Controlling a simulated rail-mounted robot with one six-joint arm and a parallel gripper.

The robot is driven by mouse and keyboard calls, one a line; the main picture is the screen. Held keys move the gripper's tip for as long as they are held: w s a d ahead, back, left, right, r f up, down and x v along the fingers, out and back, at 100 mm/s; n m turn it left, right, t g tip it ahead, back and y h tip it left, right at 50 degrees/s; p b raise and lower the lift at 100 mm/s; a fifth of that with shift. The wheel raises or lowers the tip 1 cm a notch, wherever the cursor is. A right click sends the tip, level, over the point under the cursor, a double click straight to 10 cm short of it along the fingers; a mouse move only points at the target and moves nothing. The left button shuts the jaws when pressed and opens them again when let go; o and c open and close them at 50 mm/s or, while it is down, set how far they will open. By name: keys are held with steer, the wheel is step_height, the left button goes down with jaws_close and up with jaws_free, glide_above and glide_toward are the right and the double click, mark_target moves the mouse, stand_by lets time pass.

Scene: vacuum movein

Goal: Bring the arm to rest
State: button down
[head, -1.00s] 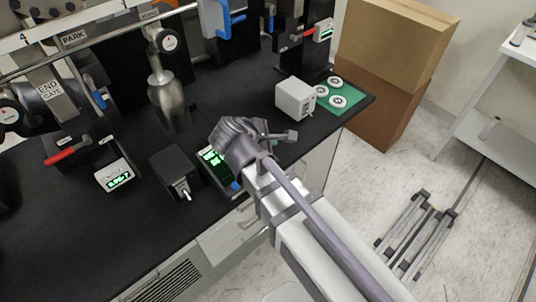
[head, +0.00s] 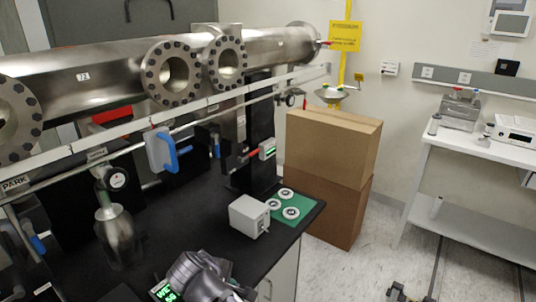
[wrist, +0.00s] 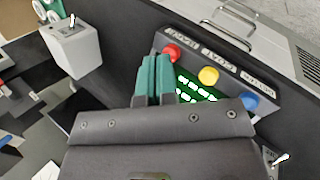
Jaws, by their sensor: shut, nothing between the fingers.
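My gripper (wrist: 156,78) shows in the wrist view with its two teal fingers together and nothing between them. It is in front of a black control panel (wrist: 223,65) with a red button (wrist: 171,52), a yellow button (wrist: 208,75), a blue button (wrist: 249,101) and a lit green display, partly hidden behind the gripper. I cannot tell whether the fingertips touch the panel. In the head view my arm's end (head: 198,277) is at the bottom edge, beside a lit green display (head: 165,291); the fingers cannot be made out there.
A light grey switch box (head: 249,216) and a green mat (head: 308,207) with white rings stand at the bench's right end. A steel tube (head: 110,70) with flanges runs above the bench. Cardboard boxes (head: 335,145) stand beyond it. A white side table (head: 480,140) is at right.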

steer(key=d+f+m+g+y, duration=0.2)
steer(key=d+m+g, duration=0.3)
steer(key=d+m, duration=1)
steer(key=w+d+y, duration=0.1)
steer(key=d, duration=1.3)
steer(key=shift+f+m+g, duration=0.3)
steer(key=shift+f+m, duration=0.1)
